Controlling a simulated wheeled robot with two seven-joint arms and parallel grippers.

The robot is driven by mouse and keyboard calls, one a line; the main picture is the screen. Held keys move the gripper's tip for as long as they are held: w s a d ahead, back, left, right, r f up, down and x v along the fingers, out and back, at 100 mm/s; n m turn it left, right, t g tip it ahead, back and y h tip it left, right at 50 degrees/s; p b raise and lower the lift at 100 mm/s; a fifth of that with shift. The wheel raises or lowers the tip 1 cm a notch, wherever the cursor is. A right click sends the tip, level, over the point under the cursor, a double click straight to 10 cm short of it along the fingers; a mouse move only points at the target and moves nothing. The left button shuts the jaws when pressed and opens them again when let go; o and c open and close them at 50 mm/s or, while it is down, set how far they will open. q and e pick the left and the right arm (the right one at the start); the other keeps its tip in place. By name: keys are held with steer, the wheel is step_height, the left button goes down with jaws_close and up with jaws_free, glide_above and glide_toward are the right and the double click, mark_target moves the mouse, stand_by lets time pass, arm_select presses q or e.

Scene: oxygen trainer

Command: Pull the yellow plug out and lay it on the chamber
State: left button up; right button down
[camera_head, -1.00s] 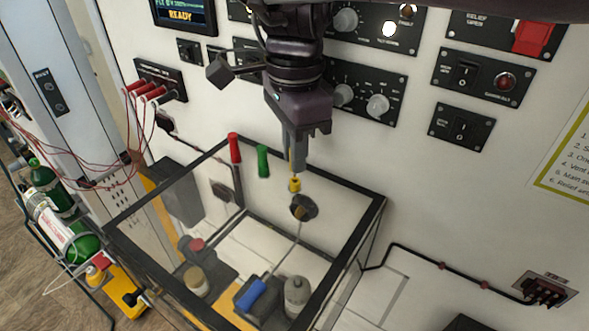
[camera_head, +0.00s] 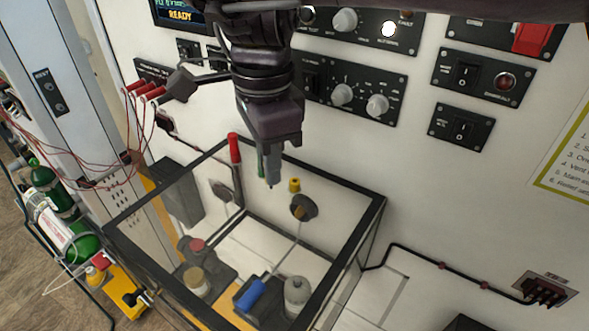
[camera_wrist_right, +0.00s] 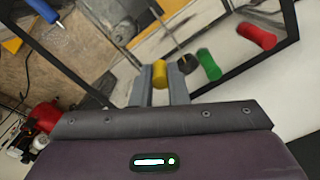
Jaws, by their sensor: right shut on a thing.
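My right gripper (camera_head: 271,182) points down above the clear chamber (camera_head: 372,215), in front of the green handle (camera_head: 261,165). In the right wrist view, the yellow plug (camera_wrist_right: 160,74) sits between the fingers of my shut right gripper (camera_wrist_right: 161,82). In the head view, the near finger hides whatever is between the jaws. A short yellow piece (camera_head: 294,185) shows just right of the fingertips, apart from them, above a dark round port (camera_head: 304,207). I cannot tell whether it is part of the plug's seat. My left gripper is out of view.
A red handle (camera_head: 234,149) stands left of the green one. Inside the chamber are a blue-handled item (camera_head: 250,294), a grey bottle (camera_head: 297,294) and a tan jar (camera_head: 196,282). Black-framed edges surround the chamber. The control panel (camera_head: 355,88) is close behind my right arm.

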steer(key=shift+s+a, duration=0.4)
steer(key=shift+a, duration=0.2)
steer(key=shift+s+a, duration=0.4)
steer(key=shift+a, duration=0.2)
steer(key=shift+r, duration=0.1)
